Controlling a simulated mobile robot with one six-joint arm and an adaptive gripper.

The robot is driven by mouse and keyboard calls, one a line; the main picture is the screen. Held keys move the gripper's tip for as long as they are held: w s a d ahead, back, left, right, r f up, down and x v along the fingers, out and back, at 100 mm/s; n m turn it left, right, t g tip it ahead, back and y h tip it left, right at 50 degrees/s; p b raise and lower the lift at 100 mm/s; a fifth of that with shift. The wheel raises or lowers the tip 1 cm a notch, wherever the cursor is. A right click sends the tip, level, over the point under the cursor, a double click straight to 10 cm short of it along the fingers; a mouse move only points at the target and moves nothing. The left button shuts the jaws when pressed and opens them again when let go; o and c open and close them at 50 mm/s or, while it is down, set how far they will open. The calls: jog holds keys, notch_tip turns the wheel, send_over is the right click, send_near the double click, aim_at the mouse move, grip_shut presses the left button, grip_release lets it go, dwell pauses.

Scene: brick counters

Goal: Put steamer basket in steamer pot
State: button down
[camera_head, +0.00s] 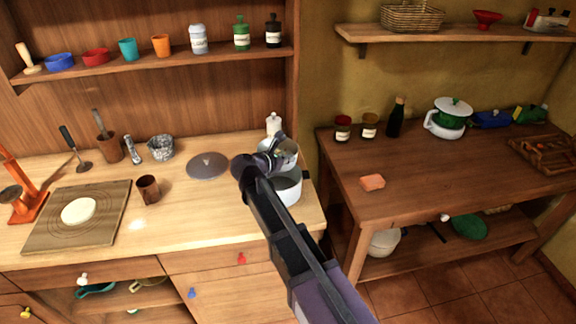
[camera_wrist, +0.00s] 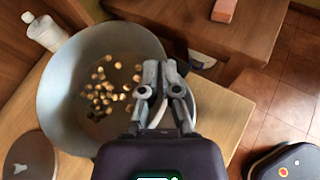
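The steamer basket is a grey round vessel with several small tan pieces inside; it fills the left half of the wrist view (camera_wrist: 62,100) and shows partly behind my gripper in the head view (camera_head: 291,157). My gripper (camera_wrist: 161,72) has its fingers close together at the basket's right rim and appears shut on it; it also shows in the head view (camera_head: 273,152). The light grey steamer pot (camera_head: 288,188) stands on the wooden counter just below the basket. The exact gap between basket and pot is hidden.
A round grey lid (camera_head: 208,165) lies left of the pot. A white bottle (camera_head: 273,124) stands behind it. A brown cup (camera_head: 148,189) and a board with dough (camera_head: 110,226) are farther left. A gap separates this counter from the right table (camera_head: 440,175).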

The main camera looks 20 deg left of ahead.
aim_at(288, 166)
jog(key=shift+w+a, duration=0.2)
jog(key=shift+w, duration=0.15)
jog(key=shift+w+a+f+b, duration=0.1)
jog(key=shift+w+f+b, duration=0.1)
jog(key=shift+f+b, duration=1.65)
jog(key=shift+f+b, duration=0.4)
jog(key=shift+b, duration=0.05)
jog(key=c, duration=0.8)
grip_release()
jog(key=shift+r, duration=0.15)
jog(key=shift+r+p, duration=0.4)
jog(key=shift+p, duration=0.15)
jog(key=p+v, duration=0.4)
jog(key=v, duration=0.8)
